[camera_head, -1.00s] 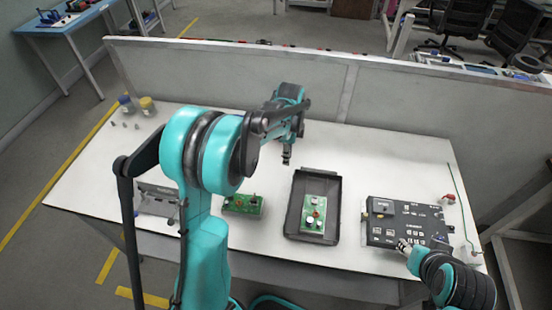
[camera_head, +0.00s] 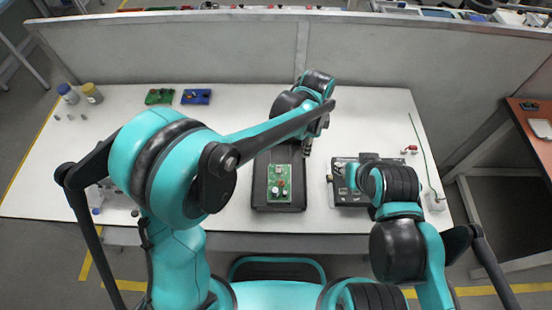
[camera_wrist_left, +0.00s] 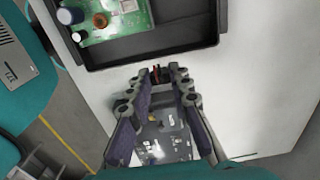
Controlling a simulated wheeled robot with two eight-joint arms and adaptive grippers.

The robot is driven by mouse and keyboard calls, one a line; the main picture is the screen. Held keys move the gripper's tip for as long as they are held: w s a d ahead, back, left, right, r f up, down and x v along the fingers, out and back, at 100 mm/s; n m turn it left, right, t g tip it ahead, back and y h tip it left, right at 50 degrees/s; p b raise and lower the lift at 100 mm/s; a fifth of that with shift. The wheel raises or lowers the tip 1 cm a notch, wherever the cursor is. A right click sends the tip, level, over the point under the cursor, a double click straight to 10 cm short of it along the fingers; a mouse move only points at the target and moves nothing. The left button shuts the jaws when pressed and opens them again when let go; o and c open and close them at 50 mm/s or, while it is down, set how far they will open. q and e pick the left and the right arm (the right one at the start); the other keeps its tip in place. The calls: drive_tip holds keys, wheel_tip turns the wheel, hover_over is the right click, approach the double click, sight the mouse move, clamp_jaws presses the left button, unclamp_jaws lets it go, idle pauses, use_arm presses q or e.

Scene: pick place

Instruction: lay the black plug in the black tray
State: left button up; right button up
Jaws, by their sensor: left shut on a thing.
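My left gripper (camera_head: 307,152) is at the far right corner of the black tray (camera_head: 298,199). In the left wrist view its fingertips (camera_wrist_left: 160,76) are shut on a small dark thing with a red bit, likely the black plug (camera_wrist_left: 156,74). The plug is mostly hidden by the fingers. The black tray also shows at the top of the left wrist view (camera_wrist_left: 178,38), with its rim just beyond the fingertips. A green circuit board (camera_head: 279,183) lies in the tray. My right gripper is hidden behind its own arm.
A black panel device (camera_head: 345,190) stands right of the tray, partly under my right arm. A green board (camera_head: 160,96) and a blue board (camera_head: 197,96) lie at the back left beside jars (camera_head: 92,93). A low divider (camera_head: 200,45) runs behind the table. White table is free between.

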use_arm(q)
drive_tip(key=b, duration=0.3)
hover_over(279, 156)
wheel_tip(279, 156, down, 6)
drive_tip(key=shift+s+d+r, duration=0.1)
wheel_tip(279, 156, down, 4)
drive_tip(key=shift+f+b, duration=0.15)
drive_tip(key=shift+b, duration=0.9)
drive_tip(key=shift+f+b, duration=0.3)
drive_tip(key=shift+f, duration=0.05)
drive_tip(key=shift+o, duration=1.3)
drive_tip(key=shift+f, duration=0.1)
drive_tip(key=o, duration=0.4)
